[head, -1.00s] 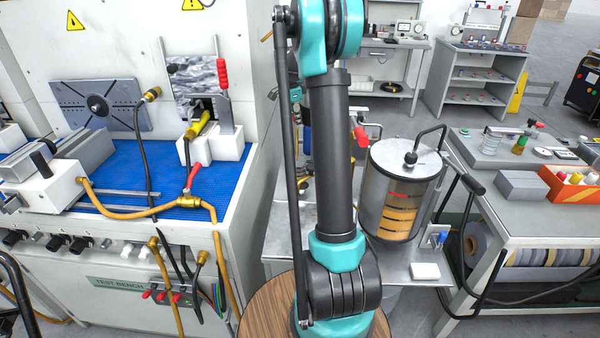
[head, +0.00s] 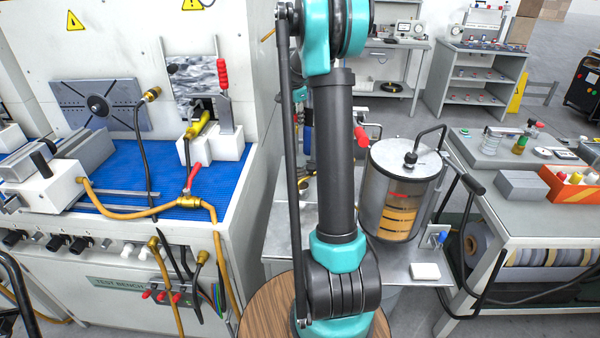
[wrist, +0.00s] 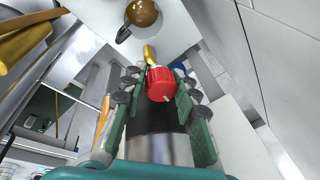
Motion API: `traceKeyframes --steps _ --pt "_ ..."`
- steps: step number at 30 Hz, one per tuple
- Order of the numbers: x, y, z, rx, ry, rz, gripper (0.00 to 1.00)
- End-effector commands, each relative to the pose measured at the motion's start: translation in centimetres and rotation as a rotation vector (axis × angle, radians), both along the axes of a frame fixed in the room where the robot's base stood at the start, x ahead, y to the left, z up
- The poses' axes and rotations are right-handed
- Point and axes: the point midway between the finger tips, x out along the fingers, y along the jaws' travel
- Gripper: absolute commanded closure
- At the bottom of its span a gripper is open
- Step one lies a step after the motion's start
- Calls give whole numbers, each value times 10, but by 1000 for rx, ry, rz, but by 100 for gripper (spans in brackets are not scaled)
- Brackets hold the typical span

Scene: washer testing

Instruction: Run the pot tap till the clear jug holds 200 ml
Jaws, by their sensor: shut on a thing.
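In the wrist view my gripper (wrist: 158,98) is closed in on a ribbed red knob (wrist: 160,84), which sits between its two fingers. A brass stem (wrist: 150,54) shows just beyond the knob. Past it, a small round vessel with a dark handle, seemingly the jug (wrist: 143,13), stands on a pale surface with brown liquid in it. Its level marks cannot be read. In the head view the metal pot (head: 420,165) has an amber sight window and a lid. A red part (head: 361,137) shows to its left. My arm hides the gripper and the jug there.
The test bench (head: 125,260) with hoses and clamps is at left. A grey table (head: 515,190) with an orange bin (head: 570,186) is at right. A white block (head: 425,271) lies on the metal stand in front of the pot.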

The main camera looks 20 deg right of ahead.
Motion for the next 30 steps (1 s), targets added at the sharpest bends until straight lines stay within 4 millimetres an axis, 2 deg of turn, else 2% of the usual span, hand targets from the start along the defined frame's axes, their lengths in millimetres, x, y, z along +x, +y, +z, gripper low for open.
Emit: traceKeyframes --steps 7,15,22,23,30 --pt "2 0 0 0 -5 7 97" --pt "2 0 0 0 -5 181 97" --pt "2 0 1 -1 -5 200 97" --pt "2 0 1 -1 -5 200 69" --pt "1 0 0 0 -3 198 40"
